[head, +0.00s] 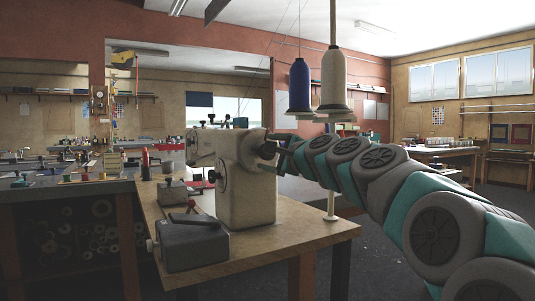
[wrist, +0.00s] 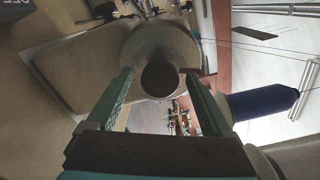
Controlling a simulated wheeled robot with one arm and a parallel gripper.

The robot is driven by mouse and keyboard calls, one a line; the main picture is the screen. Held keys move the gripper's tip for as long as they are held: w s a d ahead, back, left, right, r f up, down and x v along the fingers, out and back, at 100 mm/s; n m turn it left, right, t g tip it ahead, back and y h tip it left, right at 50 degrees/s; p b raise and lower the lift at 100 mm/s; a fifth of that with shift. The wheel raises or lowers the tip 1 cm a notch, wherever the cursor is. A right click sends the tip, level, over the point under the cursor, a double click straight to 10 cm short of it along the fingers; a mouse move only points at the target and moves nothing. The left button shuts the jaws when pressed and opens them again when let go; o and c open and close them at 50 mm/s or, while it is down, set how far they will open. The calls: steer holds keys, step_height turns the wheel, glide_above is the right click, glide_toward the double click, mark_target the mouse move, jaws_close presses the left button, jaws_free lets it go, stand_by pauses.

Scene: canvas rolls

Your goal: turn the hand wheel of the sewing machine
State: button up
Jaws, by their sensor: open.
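The cream sewing machine (head: 245,190) stands on a wooden table, its body upright. Its hand wheel (wrist: 160,42) fills the upper middle of the wrist view as a round grey-brown disc with a dark hub (wrist: 160,78). My gripper (wrist: 158,76) is open, with one finger on each side of the hub. I cannot tell whether the fingers touch the wheel. In the head view my gripper (head: 280,151) reaches the machine from the right.
The wooden table (head: 315,232) also carries a grey box (head: 192,243) at its front left. A blue thread cone (head: 300,87) and a cream thread cone (head: 333,80) stand above my arm, close to it. A cluttered bench (head: 60,190) stands at left.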

steer(key=v, duration=0.6)
steer(key=shift+s+b, duration=0.15)
steer(key=shift+b, duration=0.2)
steer(key=shift+d, duration=0.15)
